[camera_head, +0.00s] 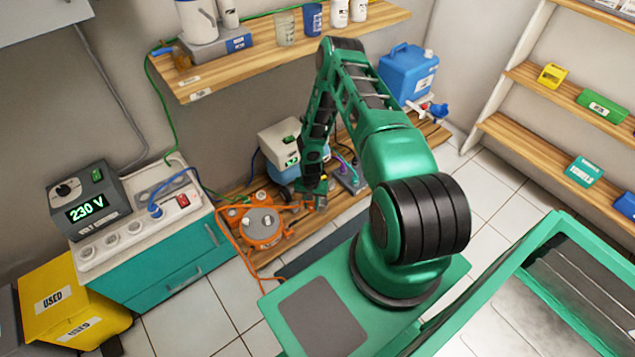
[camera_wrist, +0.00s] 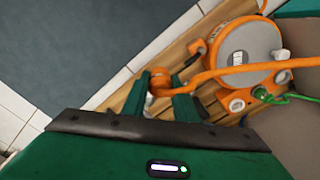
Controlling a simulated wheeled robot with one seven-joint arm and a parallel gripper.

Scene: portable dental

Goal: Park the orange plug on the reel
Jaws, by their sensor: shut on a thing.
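My gripper (camera_wrist: 161,84) is shut on the orange plug (camera_wrist: 159,77), which sits between the two green fingers in the wrist view. An orange cord (camera_wrist: 235,74) runs from the plug side to the right, across the reel. The orange reel (camera_wrist: 225,43) with its grey disc lies to the right of the gripper, on wooden boards. In the head view the reel (camera_head: 262,240) stands on the low wooden shelf, and my gripper (camera_head: 308,203) is just right of it, low over the boards. The plug is too small to make out there.
A green cord (camera_wrist: 293,97) ends at a socket on the reel. In the head view, a beige box (camera_head: 280,142) stands behind the reel and a grey device (camera_head: 350,178) is right of my gripper. A teal cabinet (camera_head: 165,262) stands left. The tiled floor in front is mostly clear.

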